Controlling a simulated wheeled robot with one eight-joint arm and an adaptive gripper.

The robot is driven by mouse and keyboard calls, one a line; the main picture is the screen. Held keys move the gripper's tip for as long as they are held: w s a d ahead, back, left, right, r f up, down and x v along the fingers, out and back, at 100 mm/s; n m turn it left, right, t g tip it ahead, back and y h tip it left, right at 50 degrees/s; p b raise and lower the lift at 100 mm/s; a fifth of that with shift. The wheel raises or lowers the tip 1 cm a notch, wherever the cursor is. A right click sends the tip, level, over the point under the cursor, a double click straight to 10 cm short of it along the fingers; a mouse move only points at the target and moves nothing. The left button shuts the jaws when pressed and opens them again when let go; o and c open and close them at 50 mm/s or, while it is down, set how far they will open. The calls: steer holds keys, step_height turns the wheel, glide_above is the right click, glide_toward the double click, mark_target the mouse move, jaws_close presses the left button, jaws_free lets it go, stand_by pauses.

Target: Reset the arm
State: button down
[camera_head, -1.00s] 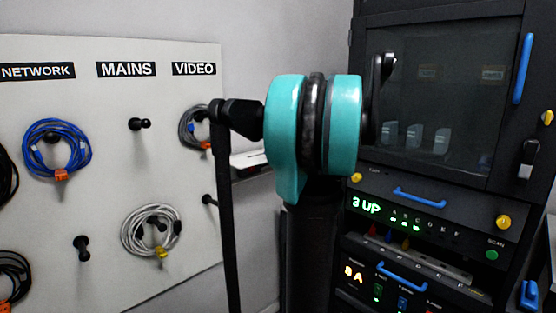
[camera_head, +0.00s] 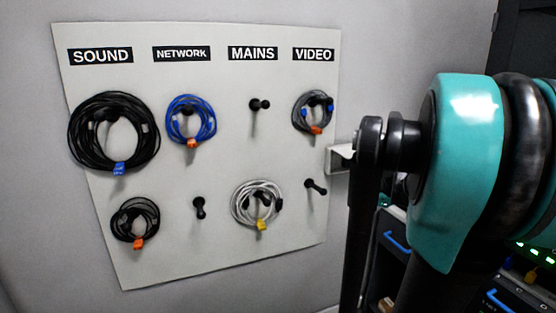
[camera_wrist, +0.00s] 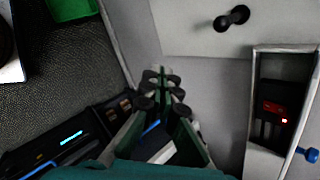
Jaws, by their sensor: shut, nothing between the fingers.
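My arm, with its teal joint, fills the right of the head view; my gripper is not seen there. In the wrist view my gripper (camera_wrist: 163,84) points away from the camera with its dark fingers together and nothing between them. The cable board (camera_head: 225,160) hangs on the wall in the head view. On it are a black coil (camera_head: 77,145) under SOUND, a blue coil (camera_head: 172,112) under NETWORK and a grey coil (camera_head: 300,121) under VIDEO. A smaller black coil (camera_head: 117,226) and a white coil (camera_head: 236,208) hang in the lower row.
Bare pegs stick out under MAINS (camera_head: 255,105), NETWORK (camera_head: 199,208) and VIDEO (camera_head: 315,187). A dark equipment rack (camera_head: 510,285) stands behind my arm at the right. The wrist view shows a green object (camera_wrist: 70,8) at the top left and a box with a red light (camera_wrist: 272,106).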

steer(key=s+a+f+n+g+h, duration=0.1)
steer(key=s+a+f+n, duration=0.3)
steer(key=s+f+n, duration=0.4)
steer(key=s+a+f+n+g+h, duration=0.2)
steer(key=s+a+f+n, duration=0.1)
steer(key=s+f+n, duration=0.6)
steer(key=shift+s+a+f+n+h, duration=0.25)
steer(key=shift+s+a+n+h, duration=0.1)
steer(key=shift+s+n, duration=0.6)
steer(key=shift+w, duration=0.2)
stand_by(1.0)
